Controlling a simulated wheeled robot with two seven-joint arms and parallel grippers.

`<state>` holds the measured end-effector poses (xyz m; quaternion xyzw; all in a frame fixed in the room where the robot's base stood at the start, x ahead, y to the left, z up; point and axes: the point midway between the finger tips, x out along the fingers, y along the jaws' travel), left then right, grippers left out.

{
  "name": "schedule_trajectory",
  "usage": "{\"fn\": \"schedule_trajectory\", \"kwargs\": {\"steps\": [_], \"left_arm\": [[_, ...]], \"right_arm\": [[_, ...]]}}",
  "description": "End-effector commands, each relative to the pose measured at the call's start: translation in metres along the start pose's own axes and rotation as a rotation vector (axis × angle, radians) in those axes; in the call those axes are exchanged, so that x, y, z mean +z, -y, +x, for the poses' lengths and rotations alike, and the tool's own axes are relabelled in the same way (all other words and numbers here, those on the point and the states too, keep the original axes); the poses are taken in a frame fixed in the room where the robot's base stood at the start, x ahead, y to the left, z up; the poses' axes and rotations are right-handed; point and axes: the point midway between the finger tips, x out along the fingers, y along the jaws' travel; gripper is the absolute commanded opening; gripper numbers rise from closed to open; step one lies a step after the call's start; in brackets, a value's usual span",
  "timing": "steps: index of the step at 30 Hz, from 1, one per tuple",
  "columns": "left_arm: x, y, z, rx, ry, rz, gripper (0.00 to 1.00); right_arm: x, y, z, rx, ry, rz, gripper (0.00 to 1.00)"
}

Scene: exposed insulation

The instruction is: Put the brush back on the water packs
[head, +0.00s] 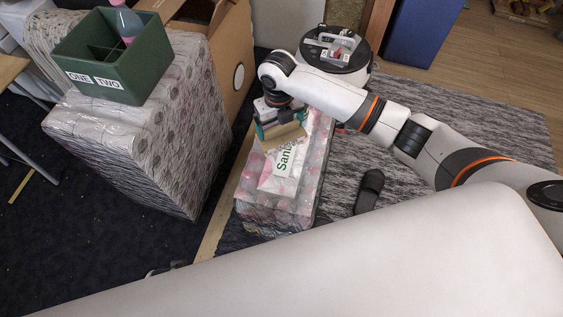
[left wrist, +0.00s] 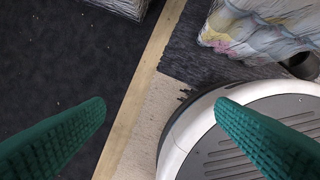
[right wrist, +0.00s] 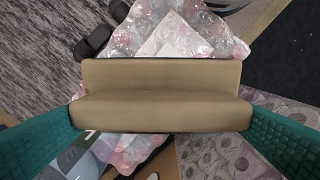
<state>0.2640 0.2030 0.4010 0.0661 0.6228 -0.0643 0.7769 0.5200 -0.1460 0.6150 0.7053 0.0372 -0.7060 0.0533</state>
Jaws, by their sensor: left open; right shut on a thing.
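The brush (head: 286,138), a tan block-like thing, is in my right gripper (head: 279,122) above the far part of the water packs (head: 262,207). The packs are a low, long, clear-wrapped stack with pinkish contents and a white "Sani" label on top. In the right wrist view the brush (right wrist: 165,108) spans between the green fingers of the gripper (right wrist: 160,122), with the packs (right wrist: 125,38) behind it. I cannot tell whether the brush touches them. My left gripper (left wrist: 160,118) is open and empty above the floor and my base; it is not clear in the head view.
A tall wrapped stack (head: 150,140) at left bears a green divided box (head: 110,62) marked ONE and TWO, with a bottle in it. A cardboard box (head: 225,55) stands behind. A dark object (head: 369,190) lies on the grey rug (head: 420,120) right of the packs.

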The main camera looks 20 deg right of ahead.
Motion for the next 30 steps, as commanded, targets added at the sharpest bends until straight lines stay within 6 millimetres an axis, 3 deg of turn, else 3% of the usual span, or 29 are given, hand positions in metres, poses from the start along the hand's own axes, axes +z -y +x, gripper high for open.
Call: {"fn": "schedule_trajectory", "kwargs": {"steps": [5,9,21,30], "left_arm": [[0.009,-0.001,-0.011,0.001,0.013,-0.002,0.79],[0.019,-0.002,-0.031,0.003,0.025,-0.004,0.79],[0.032,-0.004,-0.076,0.007,0.048,-0.008,0.79],[0.034,-0.004,-0.087,0.008,0.051,-0.009,0.79]], "right_arm": [[-0.003,-0.002,0.022,-0.002,0.002,-0.07,0.7],[-0.003,-0.001,0.048,-0.002,0.002,-0.071,0.7],[-0.004,0.0,0.097,-0.002,0.0,-0.069,0.7],[-0.004,-0.001,0.103,-0.001,-0.002,-0.07,0.7]]}}
